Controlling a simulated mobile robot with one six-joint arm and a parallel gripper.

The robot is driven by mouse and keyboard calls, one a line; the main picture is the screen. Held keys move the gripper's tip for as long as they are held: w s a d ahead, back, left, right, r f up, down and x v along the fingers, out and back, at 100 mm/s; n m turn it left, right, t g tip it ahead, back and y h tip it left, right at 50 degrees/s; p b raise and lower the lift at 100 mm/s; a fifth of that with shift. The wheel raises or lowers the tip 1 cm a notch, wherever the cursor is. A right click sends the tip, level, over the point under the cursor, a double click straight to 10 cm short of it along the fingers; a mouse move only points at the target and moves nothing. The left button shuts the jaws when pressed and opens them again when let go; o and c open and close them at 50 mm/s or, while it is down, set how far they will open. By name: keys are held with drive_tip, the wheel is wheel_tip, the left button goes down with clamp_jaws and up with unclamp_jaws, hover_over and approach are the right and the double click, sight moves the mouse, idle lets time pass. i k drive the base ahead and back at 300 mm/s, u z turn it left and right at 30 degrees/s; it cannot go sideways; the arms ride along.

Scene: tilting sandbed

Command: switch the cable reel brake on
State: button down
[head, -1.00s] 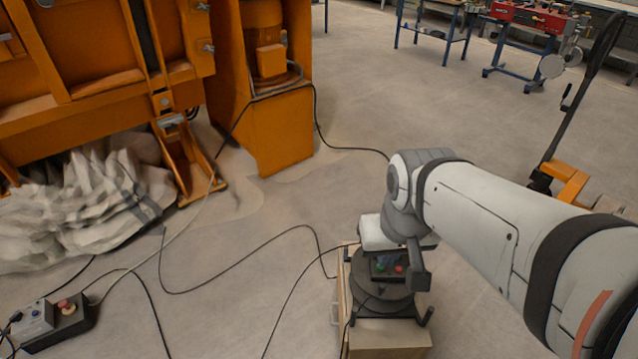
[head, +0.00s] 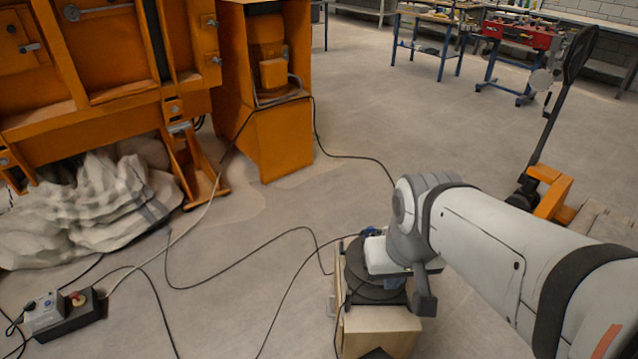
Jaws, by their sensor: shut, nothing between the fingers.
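The cable reel is a dark round drum (head: 372,285) on a wooden box (head: 380,335) at the lower middle of the head view. My gripper (head: 424,298) is over the reel's right side, pointing down, and looks shut and empty. The white and grey wrist hides much of the reel's top. A small blue part (head: 371,231) shows at the wrist's far left edge. The brake switch cannot be made out; the reel's red and green controls are hidden now. I cannot tell whether the gripper touches the reel.
Black cables (head: 300,232) lie across the floor around the box. A control box with a red button (head: 77,300) is at lower left. An orange machine (head: 275,135) and pale crumpled cloth (head: 90,215) are behind left. A pallet truck (head: 550,190) stands right.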

sight(341, 246)
drive_tip(key=z, duration=0.1)
drive_tip(key=i, duration=0.95)
drive_tip(key=u, duration=0.05)
